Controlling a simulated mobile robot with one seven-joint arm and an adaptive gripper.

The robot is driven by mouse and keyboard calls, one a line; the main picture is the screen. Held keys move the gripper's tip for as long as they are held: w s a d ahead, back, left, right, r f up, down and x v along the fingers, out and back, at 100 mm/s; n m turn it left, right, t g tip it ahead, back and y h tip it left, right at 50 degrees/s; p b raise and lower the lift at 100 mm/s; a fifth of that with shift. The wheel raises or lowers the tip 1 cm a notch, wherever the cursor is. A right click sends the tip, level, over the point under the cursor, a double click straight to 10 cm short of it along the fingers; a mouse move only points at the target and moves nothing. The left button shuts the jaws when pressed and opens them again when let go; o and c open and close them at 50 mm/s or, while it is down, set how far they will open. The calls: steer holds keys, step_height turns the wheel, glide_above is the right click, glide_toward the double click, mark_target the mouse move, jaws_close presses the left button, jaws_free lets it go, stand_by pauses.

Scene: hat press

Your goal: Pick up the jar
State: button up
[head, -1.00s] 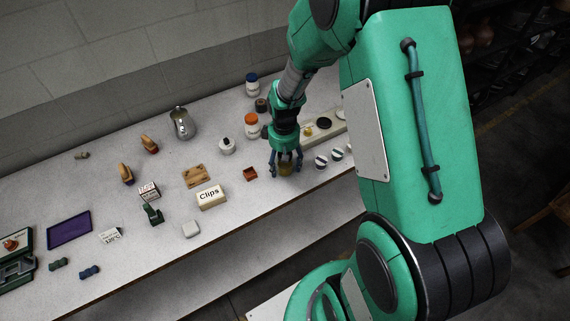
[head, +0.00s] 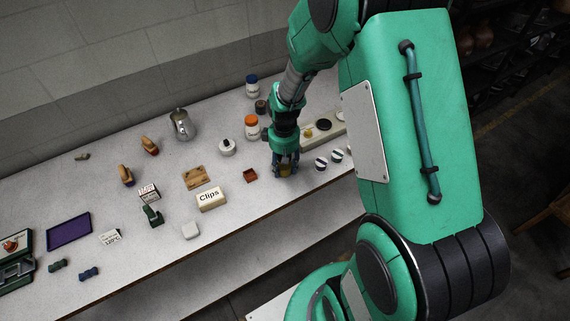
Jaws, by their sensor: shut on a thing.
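A small amber-brown jar (head: 285,171) stands near the front edge of the bench, right of the small red-brown tray. My gripper (head: 284,167) points down over it, with its fingers closed around the jar's sides. The fingers hide much of the jar, and only a part of its body shows between them. I cannot tell whether its base is clear of the bench.
The white bench (head: 130,240) has a small red-brown tray (head: 250,176), a Clips box (head: 211,198) and an orange-lidded bottle (head: 251,127) left of my gripper. Small striped-lid pots (head: 321,164) stand close on the right. A metal jug (head: 182,124) is farther back.

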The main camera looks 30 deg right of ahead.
steer(key=shift+r, duration=0.1)
steer(key=shift+r, duration=0.5)
steer(key=r, duration=0.1)
steer(key=r+p, duration=0.1)
steer(key=shift+s+r, duration=0.3)
steer(key=shift+s, duration=0.05)
steer(key=s+a+r+p, duration=0.1)
steer(key=s+a+p, duration=0.2)
steer(key=s, duration=1.2)
steer(key=shift+a, duration=0.3)
steer(key=shift+w+a+r, duration=0.1)
steer(key=shift+r, duration=0.05)
steer(key=w+a+r+p, duration=0.1)
steer(key=a+r, duration=0.1)
steer(key=a, duration=0.8)
steer(key=a+r+p, duration=0.1)
steer(key=a+r, duration=0.1)
steer(key=a, duration=0.7)
steer(key=shift+w+a, duration=0.35)
steer(key=shift+a, duration=0.05)
steer(key=shift+r, duration=0.1)
